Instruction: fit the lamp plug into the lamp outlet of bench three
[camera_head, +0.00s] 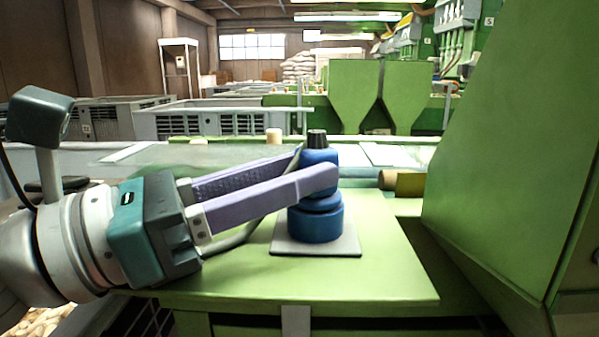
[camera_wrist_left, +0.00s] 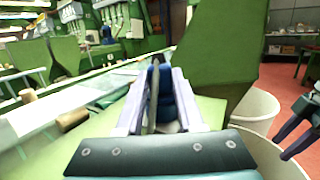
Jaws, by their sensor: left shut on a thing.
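A blue plug (camera_head: 318,157) with a black top stands upright on the blue lamp outlet (camera_head: 315,223), which sits on a grey plate on a green bench. A ring shows between them; I cannot tell how deeply the plug sits. My left gripper (camera_head: 320,178) comes in from the left, its lavender fingers shut on the plug. The near finger hides part of the plug. A grey cable runs beside the fingers. In the left wrist view the plug (camera_wrist_left: 165,82) is between the fingers. Dark finger-like parts at that view's right edge may be my right gripper (camera_wrist_left: 285,147).
A large green panel (camera_head: 505,150) rises close on the right. A brown cylinder (camera_head: 387,180) lies behind the outlet, and a cork-coloured one (camera_head: 273,135) stands farther back. A white bin (camera_wrist_left: 258,106) shows in the left wrist view. The front of the bench top is clear.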

